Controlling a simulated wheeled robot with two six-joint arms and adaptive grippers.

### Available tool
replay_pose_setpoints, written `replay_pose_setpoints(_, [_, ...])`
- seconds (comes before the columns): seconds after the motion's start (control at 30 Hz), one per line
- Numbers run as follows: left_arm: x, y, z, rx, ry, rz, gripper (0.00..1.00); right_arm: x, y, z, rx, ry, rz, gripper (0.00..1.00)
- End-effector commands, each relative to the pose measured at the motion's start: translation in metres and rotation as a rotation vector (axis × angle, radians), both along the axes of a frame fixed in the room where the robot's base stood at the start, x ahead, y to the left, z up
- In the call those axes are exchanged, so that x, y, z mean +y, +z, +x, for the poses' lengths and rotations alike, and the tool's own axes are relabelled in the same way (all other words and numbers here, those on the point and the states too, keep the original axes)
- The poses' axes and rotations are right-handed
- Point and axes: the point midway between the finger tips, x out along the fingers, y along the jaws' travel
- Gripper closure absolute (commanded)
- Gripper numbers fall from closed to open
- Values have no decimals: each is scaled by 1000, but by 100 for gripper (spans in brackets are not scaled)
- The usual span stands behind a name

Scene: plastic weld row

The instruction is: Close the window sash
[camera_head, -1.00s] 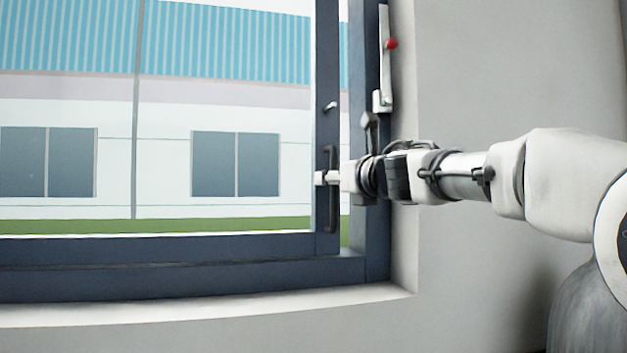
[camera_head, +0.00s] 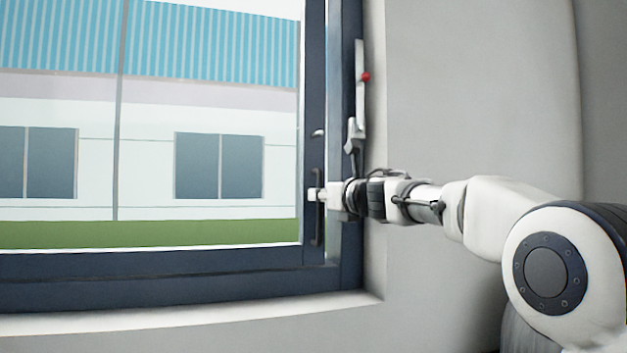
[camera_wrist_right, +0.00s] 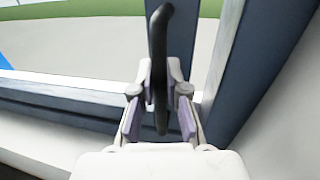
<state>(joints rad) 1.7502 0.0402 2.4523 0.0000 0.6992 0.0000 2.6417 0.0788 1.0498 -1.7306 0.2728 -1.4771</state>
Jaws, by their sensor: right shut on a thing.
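The window sash (camera_head: 311,130) is a dark blue frame around a large pane, standing close to the right side of the dark blue window frame (camera_head: 348,230). A narrow gap shows between them in the head view. A dark upright pull handle (camera_head: 318,232) is on the sash's right stile; it also shows in the right wrist view (camera_wrist_right: 158,30). My right gripper (camera_head: 316,194) is shut on this handle, with the handle between its fingers in the wrist view (camera_wrist_right: 160,80). The finger contact is partly hidden in the head view. My left gripper is not in view.
A metal lever with a red knob (camera_head: 365,77) is mounted on the right window frame above my right gripper. A pale sill (camera_head: 200,316) runs below the window. A plain grey wall (camera_head: 470,90) lies to the right. A building and grass show outside.

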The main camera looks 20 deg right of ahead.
Motion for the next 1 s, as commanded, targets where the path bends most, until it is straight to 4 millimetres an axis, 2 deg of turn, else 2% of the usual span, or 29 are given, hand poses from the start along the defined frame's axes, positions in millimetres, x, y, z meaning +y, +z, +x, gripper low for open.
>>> replay_pose_setpoints(0.03, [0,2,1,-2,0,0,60,-14,5,-1,-7,-10,6,100])
replay_pose_setpoints(0.1, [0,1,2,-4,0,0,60,-21,5,-2,-8,-9,5,100])
replay_pose_setpoints(0.4, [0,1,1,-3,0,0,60,-23,4,-2,-8,-10,4,100])
replay_pose_setpoints(0.43, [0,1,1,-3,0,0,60,-23,4,-2,-8,-9,4,80])
replay_pose_setpoints(0.5, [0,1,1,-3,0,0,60,-22,4,-2,-7,-8,4,61])
replay_pose_setpoints(0.83, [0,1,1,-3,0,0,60,-21,3,-5,-6,-4,2,61])
replay_pose_setpoints(1.0, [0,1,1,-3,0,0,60,-29,2,-30,-5,-5,7,61])
